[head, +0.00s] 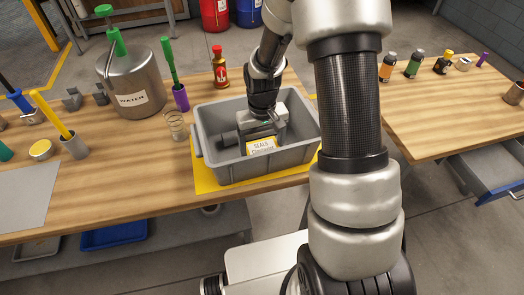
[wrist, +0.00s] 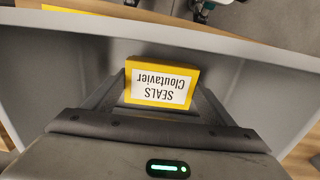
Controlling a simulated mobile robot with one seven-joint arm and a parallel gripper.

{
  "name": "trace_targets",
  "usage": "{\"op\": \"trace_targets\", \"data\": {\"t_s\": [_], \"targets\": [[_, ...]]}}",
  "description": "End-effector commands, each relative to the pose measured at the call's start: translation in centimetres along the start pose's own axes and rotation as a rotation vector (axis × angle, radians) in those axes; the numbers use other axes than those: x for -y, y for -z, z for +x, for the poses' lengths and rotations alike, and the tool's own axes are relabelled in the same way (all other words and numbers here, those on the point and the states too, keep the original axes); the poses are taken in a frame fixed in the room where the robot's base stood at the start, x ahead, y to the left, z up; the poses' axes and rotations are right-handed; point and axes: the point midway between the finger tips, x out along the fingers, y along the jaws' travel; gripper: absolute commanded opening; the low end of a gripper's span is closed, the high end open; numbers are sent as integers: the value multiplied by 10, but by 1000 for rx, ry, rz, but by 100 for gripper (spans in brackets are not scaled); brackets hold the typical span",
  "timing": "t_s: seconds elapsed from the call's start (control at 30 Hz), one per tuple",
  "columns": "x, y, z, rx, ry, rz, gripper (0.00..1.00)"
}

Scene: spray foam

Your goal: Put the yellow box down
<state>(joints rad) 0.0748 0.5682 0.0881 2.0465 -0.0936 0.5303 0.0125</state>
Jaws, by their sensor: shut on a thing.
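The yellow box (head: 262,147), with a white label reading "SEALS Cloutavier", is inside the grey bin (head: 205,146) in the head view. My gripper (head: 252,145) reaches down into the bin and is shut on the box. In the wrist view the yellow box (wrist: 161,84) sits between the two fingers of my gripper (wrist: 160,92), its label upside down. The bin wall (wrist: 60,60) rises just beyond it. I cannot tell whether the box touches the bin floor.
The bin stands on a yellow mat (head: 205,180) on the wooden table (head: 120,185). A metal water can (head: 135,90), a green-and-purple tool (head: 175,75), a wire coil (head: 177,126) and a red bottle (head: 220,68) stand nearby. A second table (head: 430,125) is at right.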

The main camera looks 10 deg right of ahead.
Motion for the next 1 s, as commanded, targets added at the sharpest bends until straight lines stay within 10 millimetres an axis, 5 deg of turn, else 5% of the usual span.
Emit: {"op": "trace_targets", "data": {"t_s": [0.1,0.43,0.47,0.57,1.0], "targets": [[0,0,14,2,0,0,55],[0,0,18,0,0,0,55],[0,0,18,0,0,0,79],[0,0,17,0,0,0,96],[0,1,3,-3,0,1,96]]}}
